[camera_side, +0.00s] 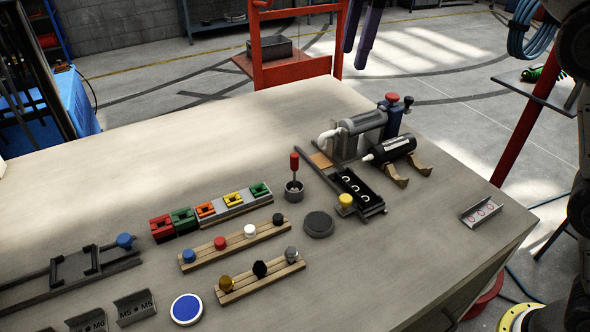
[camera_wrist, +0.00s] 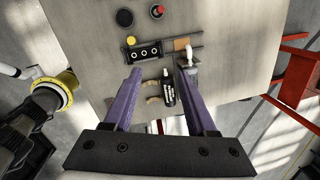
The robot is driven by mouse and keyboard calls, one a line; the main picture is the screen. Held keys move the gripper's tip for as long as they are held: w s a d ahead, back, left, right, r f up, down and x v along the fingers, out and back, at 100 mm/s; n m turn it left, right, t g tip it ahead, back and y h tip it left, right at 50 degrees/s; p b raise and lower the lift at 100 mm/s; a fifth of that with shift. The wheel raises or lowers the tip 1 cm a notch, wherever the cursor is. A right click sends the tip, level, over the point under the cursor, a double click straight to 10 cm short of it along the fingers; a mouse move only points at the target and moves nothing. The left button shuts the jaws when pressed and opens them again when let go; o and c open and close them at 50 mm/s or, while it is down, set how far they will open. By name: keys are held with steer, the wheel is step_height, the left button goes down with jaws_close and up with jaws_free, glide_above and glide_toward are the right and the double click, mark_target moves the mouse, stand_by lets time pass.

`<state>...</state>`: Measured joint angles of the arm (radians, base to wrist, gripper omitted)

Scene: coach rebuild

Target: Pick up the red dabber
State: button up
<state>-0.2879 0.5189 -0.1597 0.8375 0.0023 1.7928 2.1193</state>
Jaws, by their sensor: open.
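The red dabber (camera_side: 294,163) stands upright in a small grey cup (camera_side: 294,193) near the middle of the bench, its red handle on top. In the wrist view the red dabber (camera_wrist: 158,11) shows from above at the top edge, beside a dark round disc. My gripper (camera_side: 356,48) has two purple fingers and hangs high beyond the bench's back edge in the side view, well away from the dabber. In the wrist view my gripper (camera_wrist: 159,70) is open, with nothing held between its fingers.
A dark disc (camera_side: 319,224) lies right of the cup. Racks of coloured blocks (camera_side: 232,204) and knobs (camera_side: 235,243) lie left. A red frame (camera_side: 290,70) stands behind the bench.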

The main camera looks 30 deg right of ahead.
steer(key=w+a+f, duration=0.4)
steer(key=a+f, duration=0.1)
steer(key=n+g, duration=0.1)
steer(key=g, duration=0.1)
glide_above(294, 169)
steer(key=w, duration=0.1)
steer(key=shift+h, duration=0.3)
steer(key=f, duration=0.7)
steer(key=shift+w+d+f, duration=0.15)
steer(key=shift+d, duration=0.15)
step_height(294, 169, down, 8)
steer(key=shift+f, duration=0.1)
steer(key=shift+s+f, duration=0.2)
steer(key=shift+f, duration=1.1)
steer(key=shift+s+f, duration=0.15)
steer(key=shift+f, duration=1.15)
steer(key=shift+c, duration=0.4)
jaws_close()
